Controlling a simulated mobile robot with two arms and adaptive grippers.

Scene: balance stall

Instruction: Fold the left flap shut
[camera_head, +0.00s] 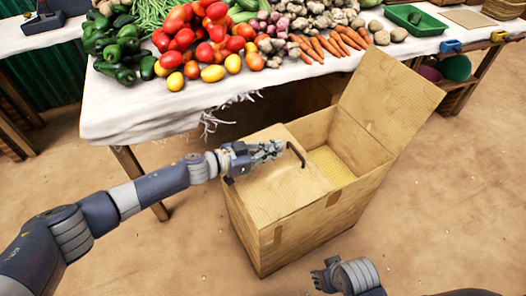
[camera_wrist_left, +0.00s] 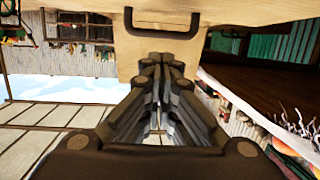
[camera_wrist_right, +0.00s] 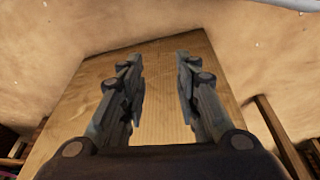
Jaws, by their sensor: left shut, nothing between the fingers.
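The wooden box (camera_head: 310,217) stands on the ground, and its left flap (camera_head: 270,195) lies about level over the left half of the opening. I cannot tell whether it is fully seated. A dark handle (camera_head: 298,155) is on the flap's inner edge; it also shows in the left wrist view (camera_wrist_left: 160,28). The right flap (camera_head: 390,103) stands open, leaning outward. My left gripper (camera_head: 280,149) is shut and empty over the left flap, beside the handle; contact is unclear. My right gripper (camera_head: 320,275) is open and empty in front of the box, whose wall shows between its fingers (camera_wrist_right: 158,75).
A cloth-covered table (camera_head: 130,115) with piled vegetables stands behind the box, its frayed cloth hanging near my left arm. A green tray (camera_head: 415,20) is at its right. A basket (camera_head: 452,85) sits under it. Bare ground lies right of the box.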

